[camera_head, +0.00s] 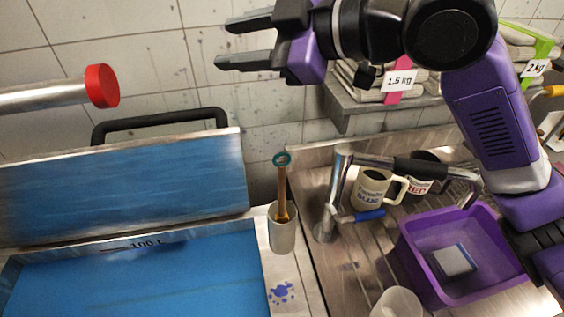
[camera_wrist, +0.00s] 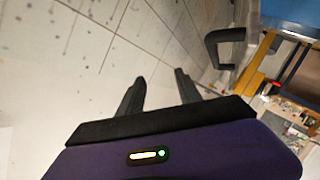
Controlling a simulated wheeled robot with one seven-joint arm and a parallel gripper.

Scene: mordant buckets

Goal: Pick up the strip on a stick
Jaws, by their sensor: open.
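A wooden stick (camera_head: 282,187) with a teal ring at its top stands in a grey cylindrical cup (camera_head: 282,234) between the blue vat and the metal drainboard. It is the only stick-like thing I see that could be the strip on a stick; its lower end is hidden in the cup, and I cannot make out a strip. My gripper (camera_head: 230,42) is open and empty, high in front of the tiled wall, above and left of the stick. In the wrist view my gripper (camera_wrist: 159,78) shows two spread fingers with only wall tiles between them. The stick is not visible there.
The vat (camera_head: 130,275) of blue liquid has a raised lid (camera_head: 120,190) with a black handle. A red-capped pipe (camera_head: 102,86) juts in at left. A tap (camera_head: 340,190), mugs (camera_head: 374,190), a purple basin (camera_head: 425,275) and a white cup (camera_head: 397,303) stand right of the stick.

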